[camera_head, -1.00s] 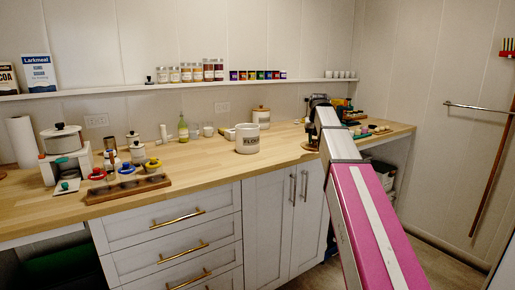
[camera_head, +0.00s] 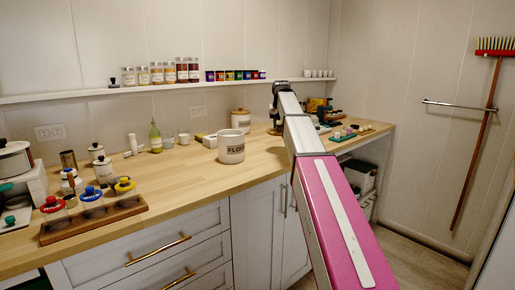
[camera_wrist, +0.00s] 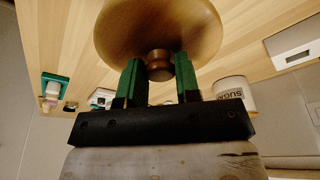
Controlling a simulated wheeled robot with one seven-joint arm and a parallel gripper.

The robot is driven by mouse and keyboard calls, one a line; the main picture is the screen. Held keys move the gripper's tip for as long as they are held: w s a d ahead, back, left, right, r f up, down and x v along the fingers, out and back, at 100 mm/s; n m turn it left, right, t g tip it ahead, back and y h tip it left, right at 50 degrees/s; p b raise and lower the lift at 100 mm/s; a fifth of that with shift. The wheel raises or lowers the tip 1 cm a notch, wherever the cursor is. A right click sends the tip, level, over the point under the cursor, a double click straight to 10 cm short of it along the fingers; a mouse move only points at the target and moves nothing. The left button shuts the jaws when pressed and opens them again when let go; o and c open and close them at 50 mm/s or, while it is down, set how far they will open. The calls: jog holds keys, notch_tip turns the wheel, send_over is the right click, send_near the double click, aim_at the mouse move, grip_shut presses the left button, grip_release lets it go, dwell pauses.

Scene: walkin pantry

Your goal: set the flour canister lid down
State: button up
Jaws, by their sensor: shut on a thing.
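The flour canister (camera_head: 231,147) is a white pot marked FLOUR. It stands open-topped on the wooden counter, left of my arm in the head view. My gripper (camera_wrist: 160,72) is shut on the knob of a round wooden lid (camera_wrist: 158,22). The green fingers are on either side of the knob. In the head view, the arm mostly hides my gripper; a brown edge, likely the lid's, shows low by the counter. I cannot tell whether the lid touches the counter. The lid is apart from the flour canister.
A lidded canister (camera_head: 240,118) stands behind the flour canister; the wrist view shows a SUGAR canister (camera_wrist: 235,93). A wooden tray (camera_head: 95,220) with colourful-lidded jars is at front left. Small items and a green mat (camera_head: 342,137) lie right of my arm.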

aim_at(280, 131)
jog(key=x, duration=0.3)
jog(key=s+x, duration=0.1)
jog(key=x, duration=0.1)
jog(key=s+x, duration=0.1)
jog(key=x, duration=0.2)
jog(key=shift+f, duration=0.55)
jog(key=o, duration=0.9)
jog(key=shift+f, duration=0.1)
jog(key=v, duration=1.2)
